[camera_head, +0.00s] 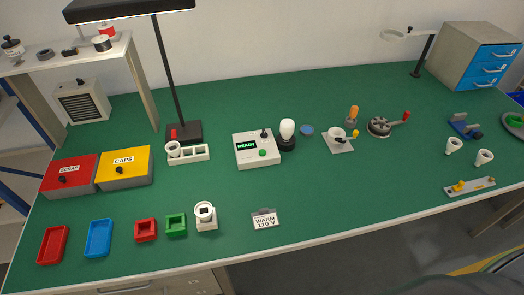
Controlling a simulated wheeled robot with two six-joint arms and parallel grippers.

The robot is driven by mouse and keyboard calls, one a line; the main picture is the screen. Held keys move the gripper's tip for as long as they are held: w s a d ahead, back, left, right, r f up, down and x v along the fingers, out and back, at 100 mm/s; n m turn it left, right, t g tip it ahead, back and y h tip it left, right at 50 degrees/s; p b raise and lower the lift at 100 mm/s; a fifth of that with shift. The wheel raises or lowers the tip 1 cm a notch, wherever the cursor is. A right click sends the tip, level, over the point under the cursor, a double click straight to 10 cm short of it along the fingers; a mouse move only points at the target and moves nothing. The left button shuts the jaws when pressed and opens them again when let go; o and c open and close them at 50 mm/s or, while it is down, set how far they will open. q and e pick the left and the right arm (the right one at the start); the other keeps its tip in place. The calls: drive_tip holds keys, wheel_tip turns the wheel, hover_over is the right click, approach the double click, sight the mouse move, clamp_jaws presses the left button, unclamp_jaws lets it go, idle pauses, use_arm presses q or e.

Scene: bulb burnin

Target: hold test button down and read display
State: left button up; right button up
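The tester is a pale box (257,151) in the middle of the green bench. Its small dark display (246,146) reads "READY" in green letters. A round green button (262,153) sits on its top face, and a black knob or lever (265,133) stands near its back right corner. A white bulb (287,129) stands upright in a black socket (287,143) just right of the box. Nothing touches the button. Neither of my grippers shows in this view.
A lamp post (173,85) rises behind the tester's left. Red (70,178) and yellow (125,170) boxes stand at left. A "WARM 110 V" sign (265,219) stands in front. A blue-drawer cabinet (482,57) is at back right. The front middle right is clear.

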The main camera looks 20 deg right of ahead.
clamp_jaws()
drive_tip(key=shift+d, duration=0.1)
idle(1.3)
